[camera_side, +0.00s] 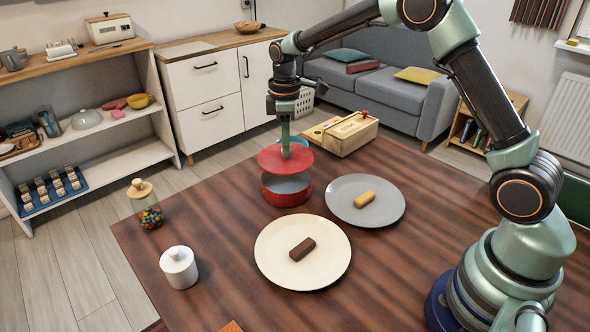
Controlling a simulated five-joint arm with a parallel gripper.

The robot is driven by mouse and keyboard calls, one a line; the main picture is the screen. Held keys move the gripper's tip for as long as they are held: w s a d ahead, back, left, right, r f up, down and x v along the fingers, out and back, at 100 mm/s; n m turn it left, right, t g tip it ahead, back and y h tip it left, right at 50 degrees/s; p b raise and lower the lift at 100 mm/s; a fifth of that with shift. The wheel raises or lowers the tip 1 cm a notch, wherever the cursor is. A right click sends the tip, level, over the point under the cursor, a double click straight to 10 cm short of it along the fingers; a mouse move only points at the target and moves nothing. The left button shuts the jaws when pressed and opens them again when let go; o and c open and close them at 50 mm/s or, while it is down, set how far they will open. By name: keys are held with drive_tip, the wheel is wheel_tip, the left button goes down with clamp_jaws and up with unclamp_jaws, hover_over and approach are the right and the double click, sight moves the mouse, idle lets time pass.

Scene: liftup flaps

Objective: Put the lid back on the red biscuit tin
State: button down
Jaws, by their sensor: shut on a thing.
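The red biscuit tin (286,194) stands on the dark wooden table, with its pale inside showing at the top. My gripper (285,150) points down and is shut on the red lid (272,160). The lid is held just above the tin, with a gap showing between them. The fingertips are small in this view, and the grip itself is hard to make out.
A cream plate (273,264) with a dark brown biscuit (302,249) and a grey plate (349,211) with a golden biscuit (364,199) lie nearby. A wooden box (352,134), a candy jar (149,212) and a white lidded pot (179,268) stand on the table (222,218).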

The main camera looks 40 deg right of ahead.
sight(286, 160)
drive_tip(key=shift+f, duration=2.3)
drive_tip(key=shift+f, duration=0.2)
idle(0.4)
drive_tip(key=c, duration=0.6)
unclamp_jaws()
drive_tip(key=shift+c, duration=0.2)
drive_tip(key=shift+o, duration=0.3)
drive_tip(key=o, duration=0.4)
drive_tip(key=shift+r, duration=0.1)
drive_tip(key=shift+r, duration=3.45)
